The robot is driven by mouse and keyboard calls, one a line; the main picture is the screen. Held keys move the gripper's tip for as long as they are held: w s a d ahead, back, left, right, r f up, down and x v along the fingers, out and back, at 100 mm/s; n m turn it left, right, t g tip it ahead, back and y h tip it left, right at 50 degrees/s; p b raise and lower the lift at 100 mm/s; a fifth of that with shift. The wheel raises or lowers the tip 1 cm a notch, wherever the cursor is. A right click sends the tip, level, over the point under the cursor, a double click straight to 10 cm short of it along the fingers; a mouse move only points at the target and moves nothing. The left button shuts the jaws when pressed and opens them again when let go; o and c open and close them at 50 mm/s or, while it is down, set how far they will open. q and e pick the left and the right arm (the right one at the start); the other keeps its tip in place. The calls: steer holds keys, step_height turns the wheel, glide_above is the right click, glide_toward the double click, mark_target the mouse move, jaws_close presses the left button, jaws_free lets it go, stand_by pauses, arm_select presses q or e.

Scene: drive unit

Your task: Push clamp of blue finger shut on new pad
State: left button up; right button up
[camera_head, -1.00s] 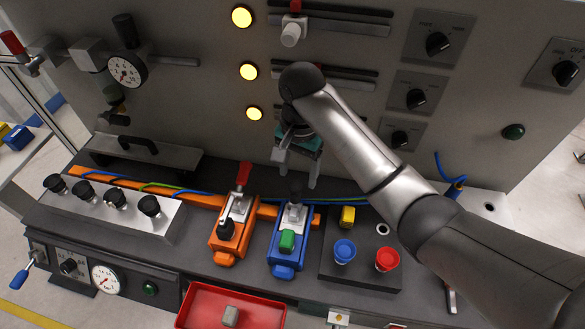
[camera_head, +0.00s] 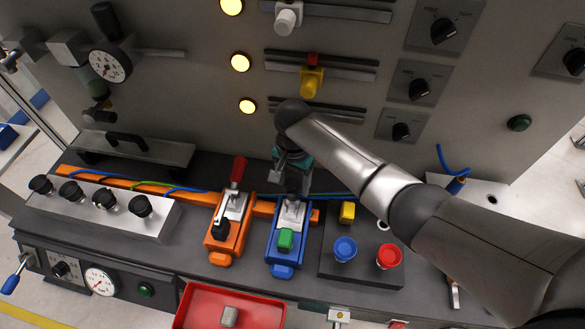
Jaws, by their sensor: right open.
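The blue finger (camera_head: 282,256) lies on the dark bench top, left of the black block. A green pad (camera_head: 286,239) sits at its near end. Behind the pad is its clamp (camera_head: 292,213), with grey metal parts and a dark handle that stands up at the far end. My right gripper (camera_head: 290,183) is open at that handle, fingers pointing down. The fingers seem to be on either side of the handle; contact cannot be told. The gripper body partly hides the far end of the clamp. My left gripper is not in view.
A red tray (camera_head: 190,317) holds a grey pad (camera_head: 229,317).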

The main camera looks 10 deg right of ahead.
steer(key=shift+f, duration=1.4)
jaws_close()
stand_by(0.5)
